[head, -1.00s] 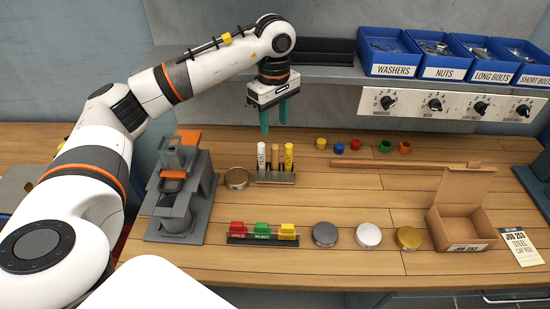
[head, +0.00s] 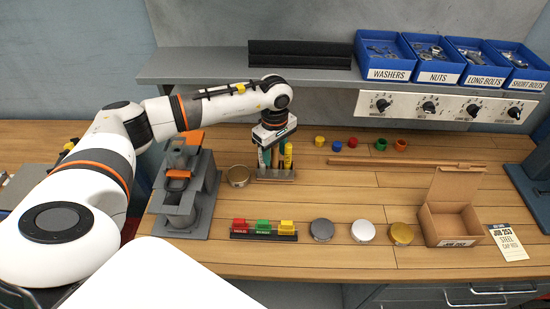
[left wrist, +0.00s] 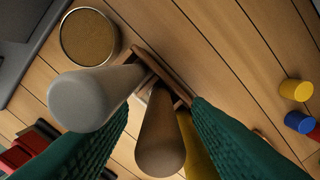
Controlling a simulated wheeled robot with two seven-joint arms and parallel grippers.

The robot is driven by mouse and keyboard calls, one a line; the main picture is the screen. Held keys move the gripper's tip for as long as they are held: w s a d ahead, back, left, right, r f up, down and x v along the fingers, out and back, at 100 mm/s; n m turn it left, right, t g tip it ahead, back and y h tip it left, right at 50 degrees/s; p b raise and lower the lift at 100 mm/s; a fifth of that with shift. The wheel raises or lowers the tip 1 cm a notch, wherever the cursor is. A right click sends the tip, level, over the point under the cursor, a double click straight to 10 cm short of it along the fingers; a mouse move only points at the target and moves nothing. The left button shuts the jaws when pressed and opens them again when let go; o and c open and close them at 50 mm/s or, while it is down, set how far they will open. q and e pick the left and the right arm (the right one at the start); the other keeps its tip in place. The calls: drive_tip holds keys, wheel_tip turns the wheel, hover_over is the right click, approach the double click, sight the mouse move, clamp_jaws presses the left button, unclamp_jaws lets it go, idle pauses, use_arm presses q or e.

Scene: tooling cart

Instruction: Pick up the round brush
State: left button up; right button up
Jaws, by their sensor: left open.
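A small wooden rack (head: 275,177) stands on the bench with upright tools in it. In the left wrist view these are a wooden handle (left wrist: 160,130), a pale grey-white handle (left wrist: 90,95) and a yellow one (left wrist: 193,145). No bristles show, so I cannot tell for certain which is the round brush. My left gripper (head: 273,156) points down over the rack. Its green fingers are open in the left wrist view (left wrist: 155,138), with the wooden handle between them. I cannot tell whether they touch it. My right gripper is not in view.
A round brown-topped tin (head: 239,176) stands just left of the rack, beside a grey fixture (head: 190,200). Several coloured caps (head: 352,143) lie to the right. A block holder (head: 263,236), round lids (head: 362,231) and an open cardboard box (head: 452,222) are nearer the front.

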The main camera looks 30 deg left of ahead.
use_arm(q)
clamp_jaws()
drive_tip(key=shift+r, duration=0.1)
wheel_tip(320, 180, up, 18)
drive_tip(key=b, duration=0.4)
idle(0.4)
